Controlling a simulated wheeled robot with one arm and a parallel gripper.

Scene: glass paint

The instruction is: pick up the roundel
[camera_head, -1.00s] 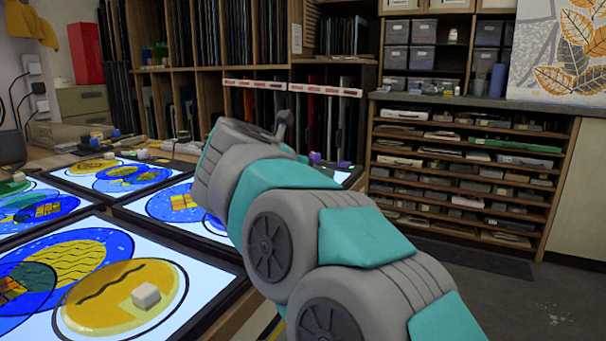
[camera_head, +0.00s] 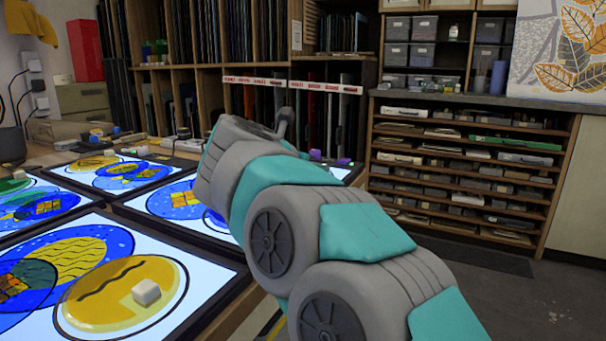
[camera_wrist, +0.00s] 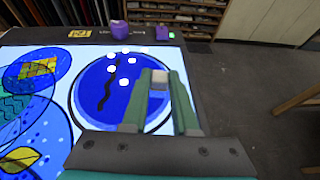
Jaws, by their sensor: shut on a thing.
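In the wrist view a blue roundel (camera_wrist: 96,101) with a dark wavy line and white dots lies below my gripper, over a lit white panel with a black outline around it. My gripper (camera_wrist: 160,79) has its green fingers on either side of a small pale block (camera_wrist: 160,76) on the roundel's right part, and is shut on that block. The fingers hide part of the roundel's right side. I cannot tell whether it is raised off the panel. In the head view my arm hides the gripper and this roundel.
A yellow roundel (camera_head: 108,309) with a white block lies on the nearest light panel (camera_head: 190,305). Several other lit panels with blue and yellow pieces cover the table. A purple object (camera_wrist: 121,29) stands behind the held roundel. Open floor (camera_wrist: 245,90) lies right of the table.

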